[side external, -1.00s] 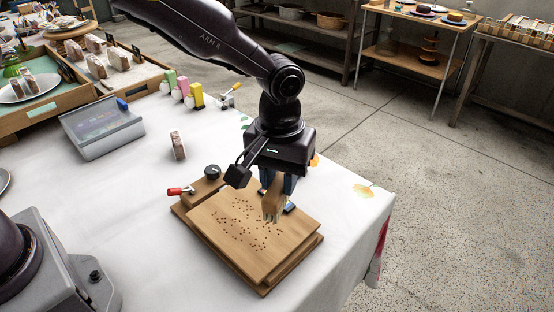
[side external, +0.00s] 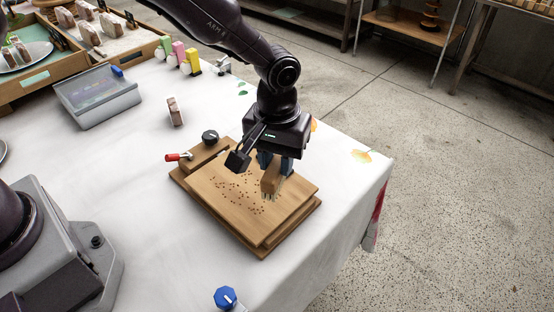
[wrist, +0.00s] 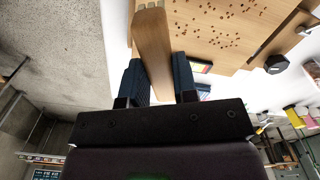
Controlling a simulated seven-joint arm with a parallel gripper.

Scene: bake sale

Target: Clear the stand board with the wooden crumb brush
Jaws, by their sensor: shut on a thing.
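The wooden stand board (side external: 240,233) lies on the white cloth, a lighter slab on a darker base. Dark brown crumbs (side external: 239,190) are scattered over its upper face, mostly left of the brush; they also show in the wrist view (wrist: 215,22). My gripper (side external: 272,162) is above the board's right part and shut on the wooden crumb brush (side external: 270,182). The brush's pale bristles point down close to the board; I cannot tell whether they touch it. In the wrist view the brush (wrist: 152,45) sits between both fingers (wrist: 160,80).
A black knob (side external: 210,136) and a red-handled tool (side external: 178,157) are at the board's far left edge. A blue knob (side external: 225,297) is at the front. The table edge is close on the right.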

